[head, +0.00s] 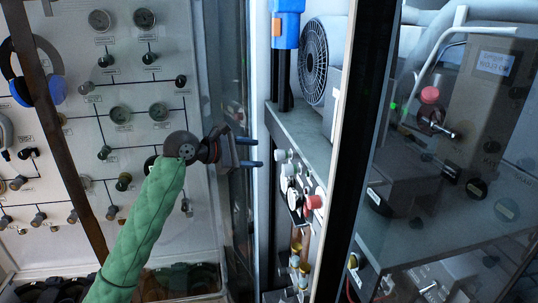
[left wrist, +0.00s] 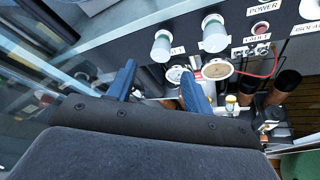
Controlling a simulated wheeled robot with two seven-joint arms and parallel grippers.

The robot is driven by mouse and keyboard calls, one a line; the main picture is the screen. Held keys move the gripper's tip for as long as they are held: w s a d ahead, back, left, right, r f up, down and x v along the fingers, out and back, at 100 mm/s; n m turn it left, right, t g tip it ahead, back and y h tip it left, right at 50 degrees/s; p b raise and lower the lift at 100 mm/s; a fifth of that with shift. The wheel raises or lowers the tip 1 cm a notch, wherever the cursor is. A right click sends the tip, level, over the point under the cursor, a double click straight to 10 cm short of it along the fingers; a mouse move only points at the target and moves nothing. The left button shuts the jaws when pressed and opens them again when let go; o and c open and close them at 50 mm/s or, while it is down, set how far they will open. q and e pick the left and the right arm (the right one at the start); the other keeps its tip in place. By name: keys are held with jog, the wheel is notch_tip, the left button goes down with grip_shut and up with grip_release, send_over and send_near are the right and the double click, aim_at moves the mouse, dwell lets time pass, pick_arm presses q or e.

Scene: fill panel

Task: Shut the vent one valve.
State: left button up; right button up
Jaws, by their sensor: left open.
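My left gripper (head: 252,153) is open and empty in the head view, its two blue fingers pointing right toward a small equipment panel inside a cabinet. In the left wrist view its fingers (left wrist: 160,70) are spread below two pale round knobs, a left knob (left wrist: 161,46) and a right knob (left wrist: 214,32). Neither finger visibly touches a knob. The label below the left knob is partly covered, so I cannot tell surely which knob is the vent one valve. The pale knobs (head: 283,156) look small in the head view. My right gripper is not in view.
A red knob (head: 313,202) sits on the same panel. Two round gauges (left wrist: 217,69) lie below the pale knobs. A dark cabinet post (head: 362,120) and glass stand to the right. A wall panel (head: 110,80) with several gauges and valves is at left.

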aim_at(276, 155)
pick_arm(q)
jog(key=shift+r+p+x, duration=0.2)
jog(key=shift+p+x, duration=0.4)
jog(key=shift+x, duration=0.5)
jog(key=p+x, duration=0.2)
jog(key=x, duration=0.2)
jog(key=shift+d+f, duration=0.1)
jog(key=shift+d, duration=0.05)
jog(key=shift+w+d+f, duration=0.25)
jog(key=shift+d, duration=0.05)
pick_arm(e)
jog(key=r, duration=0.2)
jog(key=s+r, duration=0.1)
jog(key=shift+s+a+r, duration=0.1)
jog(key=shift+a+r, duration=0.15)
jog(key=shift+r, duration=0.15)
pick_arm(q)
jog(key=c, duration=1)
jog(key=shift+o, duration=0.2)
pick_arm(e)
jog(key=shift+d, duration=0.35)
